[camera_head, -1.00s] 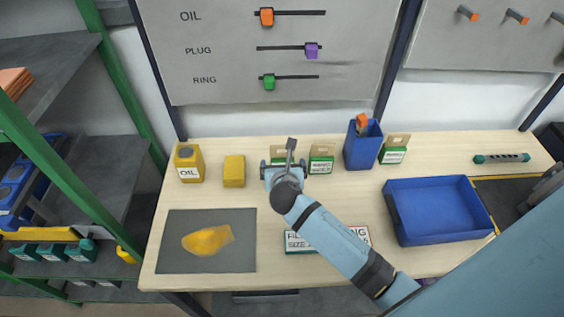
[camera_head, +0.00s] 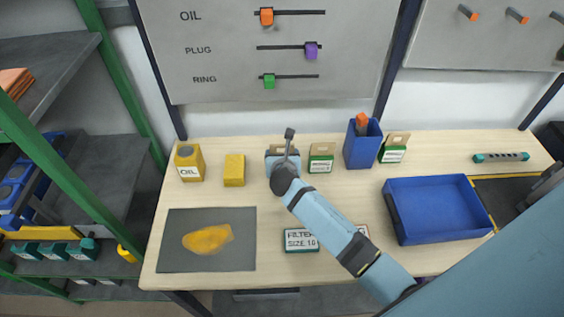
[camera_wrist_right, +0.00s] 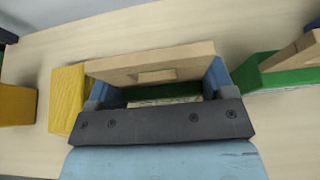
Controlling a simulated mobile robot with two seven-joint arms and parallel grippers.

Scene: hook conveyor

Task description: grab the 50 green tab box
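Three small green-and-white boxes with tan tabs stand along the back of the table. One (camera_head: 321,159) is just right of my right gripper and another (camera_head: 394,149) is beyond the blue bin; their numbers are too small to read. The third is hidden behind my right gripper (camera_head: 283,157) in the head view. In the right wrist view its tan tab (camera_wrist_right: 150,65) lies across the spread blue fingers of my right gripper (camera_wrist_right: 165,90), with green showing between them. I cannot tell whether the fingers touch it. My left gripper is not in view.
A yellow block (camera_head: 234,171) and an oil container (camera_head: 189,163) stand left of the gripper. A tall blue bin (camera_head: 362,146) stands right. A blue tray (camera_head: 395,213), a grey mat (camera_head: 175,255) and a filter-labelled box (camera_head: 300,240) lie nearer the front.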

